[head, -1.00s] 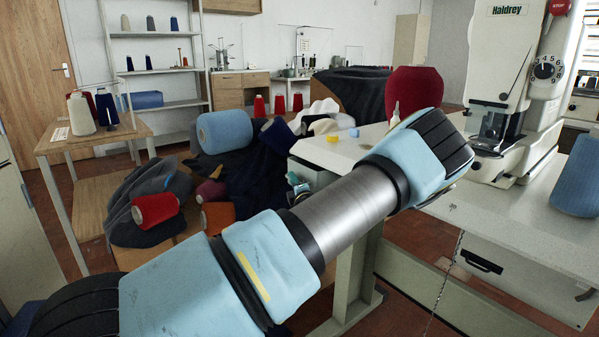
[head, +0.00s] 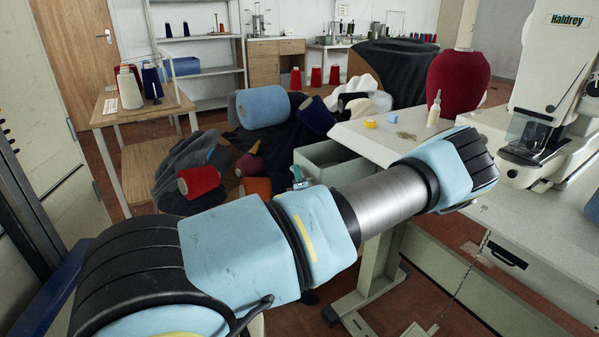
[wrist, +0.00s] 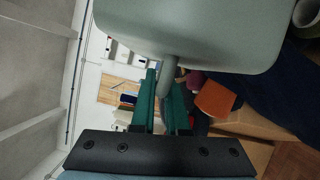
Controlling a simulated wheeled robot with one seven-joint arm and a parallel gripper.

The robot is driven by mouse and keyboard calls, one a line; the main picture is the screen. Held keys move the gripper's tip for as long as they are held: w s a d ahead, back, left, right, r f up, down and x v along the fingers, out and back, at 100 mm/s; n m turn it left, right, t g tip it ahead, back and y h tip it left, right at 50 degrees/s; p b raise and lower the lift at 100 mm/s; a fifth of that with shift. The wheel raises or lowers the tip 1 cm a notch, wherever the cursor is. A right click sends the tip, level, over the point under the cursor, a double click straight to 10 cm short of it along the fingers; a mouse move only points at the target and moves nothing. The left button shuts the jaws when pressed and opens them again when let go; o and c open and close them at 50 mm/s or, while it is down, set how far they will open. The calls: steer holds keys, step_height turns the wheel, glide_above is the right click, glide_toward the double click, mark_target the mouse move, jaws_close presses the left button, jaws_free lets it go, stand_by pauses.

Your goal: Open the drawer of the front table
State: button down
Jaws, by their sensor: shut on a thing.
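The front table (head: 385,140) has a pale speckled top. Its grey-green drawer (head: 325,158) stands out from the table's left end, with its open top showing. In the head view only a little of my gripper (head: 299,178) shows at the drawer's outer end; my arm hides the rest.
A yellow piece (head: 370,123), a small bottle (head: 434,110) and a red cone (head: 458,80) stand on the table, with a white machine (head: 545,90) at right. Dark cloth and a blue roll (head: 263,106) lie close beyond the drawer.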

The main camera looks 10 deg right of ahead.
steer(key=shift+f, duration=0.1)
steer(key=c, duration=0.9)
jaws_free()
steer(key=s, duration=1)
steer(key=shift+s+d+f, duration=0.3)
steer(key=shift+s+d, duration=0.05)
steer(key=shift+s, duration=0.05)
